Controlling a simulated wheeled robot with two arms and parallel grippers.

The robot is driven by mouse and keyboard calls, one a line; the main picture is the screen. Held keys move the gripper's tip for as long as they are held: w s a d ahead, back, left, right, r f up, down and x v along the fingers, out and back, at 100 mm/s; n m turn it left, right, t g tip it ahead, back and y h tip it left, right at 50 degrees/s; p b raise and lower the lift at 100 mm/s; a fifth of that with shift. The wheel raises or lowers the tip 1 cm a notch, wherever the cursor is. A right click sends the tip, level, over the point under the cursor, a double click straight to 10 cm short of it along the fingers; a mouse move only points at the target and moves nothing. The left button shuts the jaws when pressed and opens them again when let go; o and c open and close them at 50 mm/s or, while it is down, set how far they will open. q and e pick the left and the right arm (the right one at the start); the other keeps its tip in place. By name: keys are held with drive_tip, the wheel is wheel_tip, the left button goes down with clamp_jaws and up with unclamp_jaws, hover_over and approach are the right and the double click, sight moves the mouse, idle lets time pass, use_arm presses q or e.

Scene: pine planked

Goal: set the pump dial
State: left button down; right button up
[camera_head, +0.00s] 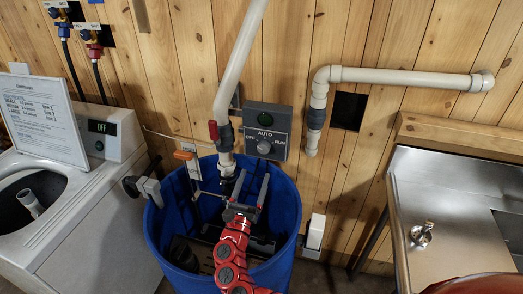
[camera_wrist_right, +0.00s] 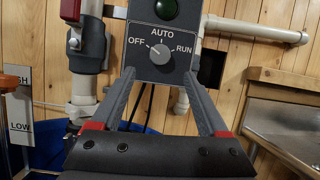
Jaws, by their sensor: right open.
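The pump dial (camera_head: 264,147) is a round grey knob on a dark grey control box (camera_head: 280,115) on the plank wall. In the right wrist view the dial (camera_wrist_right: 160,54) sits below AUTO, between OFF and RUN, and its light mark points up-left toward OFF. A dark green lamp (camera_wrist_right: 166,8) is above it. My right gripper (camera_head: 252,184) is open and empty over the blue barrel, below the box. In the wrist view its fingers (camera_wrist_right: 160,78) reach up on either side of the dial, seemingly short of it. My left gripper is not in view.
A white pipe (camera_head: 238,62) with a red-handled valve runs left of the box. An orange float marker (camera_head: 184,155) is further left. A washer (camera_head: 90,240) stands left, a metal sink (camera_head: 440,190) right.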

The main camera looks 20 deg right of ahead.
sight(262, 151)
drive_tip(key=p+x, duration=0.1)
drive_tip(key=x, duration=0.7)
drive_tip(key=shift+w+d+r, duration=0.2)
clamp_jaws()
